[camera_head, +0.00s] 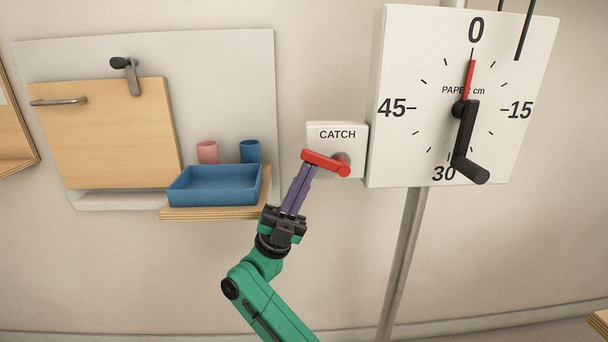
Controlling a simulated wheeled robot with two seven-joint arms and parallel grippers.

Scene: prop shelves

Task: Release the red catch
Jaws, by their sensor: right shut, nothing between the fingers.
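The red catch (325,161) is a short red lever on a round pivot, on a white box (336,135) labelled CATCH. The lever slants slightly, with its free end to the left and a little higher than the pivot. My right gripper (303,169) is on the green arm that comes up from below. Its purple fingers are shut with nothing between them. Their tips are at the underside of the lever's left part; I cannot tell whether they touch it. My left gripper is not in view.
Right of the catch is a large dial (420,60) with a black crank (466,140); its red pointer is near 0.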

